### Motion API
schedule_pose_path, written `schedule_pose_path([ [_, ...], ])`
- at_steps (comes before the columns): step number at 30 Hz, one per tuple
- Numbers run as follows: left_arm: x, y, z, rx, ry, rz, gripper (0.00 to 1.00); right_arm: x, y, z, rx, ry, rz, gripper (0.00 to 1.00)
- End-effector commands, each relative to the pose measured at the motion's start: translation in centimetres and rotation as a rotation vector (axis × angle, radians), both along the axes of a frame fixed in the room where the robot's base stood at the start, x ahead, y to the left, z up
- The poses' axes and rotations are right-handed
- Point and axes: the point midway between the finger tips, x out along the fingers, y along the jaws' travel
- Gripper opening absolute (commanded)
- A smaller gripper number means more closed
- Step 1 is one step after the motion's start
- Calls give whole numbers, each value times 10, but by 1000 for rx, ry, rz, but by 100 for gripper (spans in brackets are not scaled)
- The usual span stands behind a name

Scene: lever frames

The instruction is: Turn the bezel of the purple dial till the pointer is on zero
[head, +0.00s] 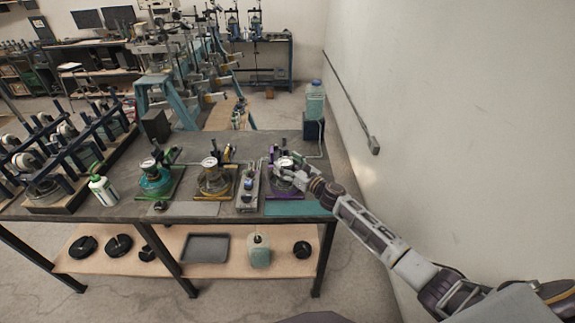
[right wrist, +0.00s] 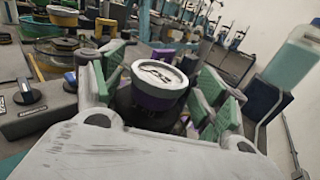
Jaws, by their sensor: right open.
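The purple dial (head: 284,163) stands at the right end of the bench, on a purple-rimmed device (head: 280,185). In the right wrist view the dial (right wrist: 160,82) has a white face, a pale bezel and a purple band below it. My right gripper (head: 290,168) is at the dial, its arm coming in from the right. In the right wrist view its green-padded fingers (right wrist: 163,95) are open, one on each side of the dial; I cannot tell whether they touch the bezel. The pointer is too small to read. My left gripper is not in view.
A yellow device (head: 215,184) and a teal device (head: 157,180) with similar dials stand to the left on the bench. A grey box with a knob (head: 248,190) is close beside the purple one. A water container (head: 315,100) stands behind, near the wall (head: 440,120).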

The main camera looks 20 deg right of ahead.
Motion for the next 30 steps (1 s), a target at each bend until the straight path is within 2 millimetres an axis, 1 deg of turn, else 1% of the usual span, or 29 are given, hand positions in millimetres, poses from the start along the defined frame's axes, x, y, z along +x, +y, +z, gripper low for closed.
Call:
schedule_pose_path([
  [5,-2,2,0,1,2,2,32,-1,0,-1,0,1,0,73],
  [11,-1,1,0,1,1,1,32,-6,-3,-1,0,1,0,73],
  [17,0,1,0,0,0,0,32,-19,-8,-1,1,2,0,73],
  [30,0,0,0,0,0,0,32,-51,-23,-1,0,2,0,73],
])
